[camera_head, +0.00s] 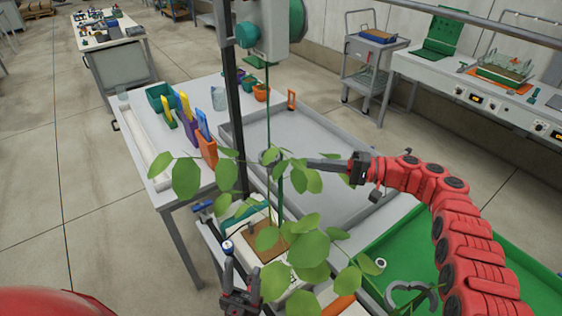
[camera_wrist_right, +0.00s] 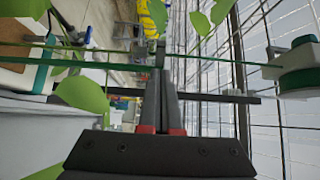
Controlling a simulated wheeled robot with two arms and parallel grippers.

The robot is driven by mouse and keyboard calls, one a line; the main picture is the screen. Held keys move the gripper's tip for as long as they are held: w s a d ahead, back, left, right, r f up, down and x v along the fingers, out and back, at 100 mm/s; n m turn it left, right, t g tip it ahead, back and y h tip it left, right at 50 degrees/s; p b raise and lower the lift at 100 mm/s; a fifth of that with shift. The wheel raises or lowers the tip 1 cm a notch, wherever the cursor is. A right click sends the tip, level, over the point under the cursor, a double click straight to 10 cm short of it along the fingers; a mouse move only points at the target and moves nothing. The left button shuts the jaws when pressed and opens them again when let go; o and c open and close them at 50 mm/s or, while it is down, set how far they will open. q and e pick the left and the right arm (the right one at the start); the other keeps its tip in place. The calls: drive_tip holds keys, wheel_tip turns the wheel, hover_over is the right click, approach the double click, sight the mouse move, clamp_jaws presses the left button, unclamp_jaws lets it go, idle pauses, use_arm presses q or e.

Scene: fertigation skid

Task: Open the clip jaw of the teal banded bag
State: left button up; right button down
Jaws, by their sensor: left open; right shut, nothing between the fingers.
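The teal banded bag is white with a brown block on top (camera_head: 268,238); leaves hide much of it. In the right wrist view its teal band (camera_wrist_right: 42,68) shows at the left. A green plant stem and string rise from it. A small grey ring-like clip (camera_head: 270,157) sits on this line above the bag; it also shows as a grey piece in the right wrist view (camera_wrist_right: 160,54). My right gripper (camera_head: 288,160) is shut and empty, its tips at the clip; contact is unclear. My left gripper (camera_head: 240,285) is open, low in front of the bag.
A dark post (camera_head: 233,110) with a spool box (camera_head: 262,35) stands behind the string. A grey tray (camera_head: 330,175) lies behind, a green tray (camera_head: 525,270) at right. Colored holders (camera_head: 206,148) stand on the left table. Broad leaves crowd the space around the bag.

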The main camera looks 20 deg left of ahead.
sight(262, 160)
drive_tip(key=a+p, duration=0.1)
drive_tip(key=a, duration=0.2)
drive_tip(key=s+a, duration=0.1)
drive_tip(key=a, duration=0.2)
drive_tip(key=a+p, duration=0.1)
drive_tip(key=a, duration=0.2)
drive_tip(key=shift+s+a+r+p, duration=0.1)
drive_tip(key=shift+s+r+p, duration=0.05)
drive_tip(key=shift+s+p, duration=0.15)
drive_tip(key=shift+a, duration=0.45)
drive_tip(key=shift+s+a+p, duration=0.15)
drive_tip(key=shift+s+p, duration=0.05)
drive_tip(key=shift+p, duration=0.35)
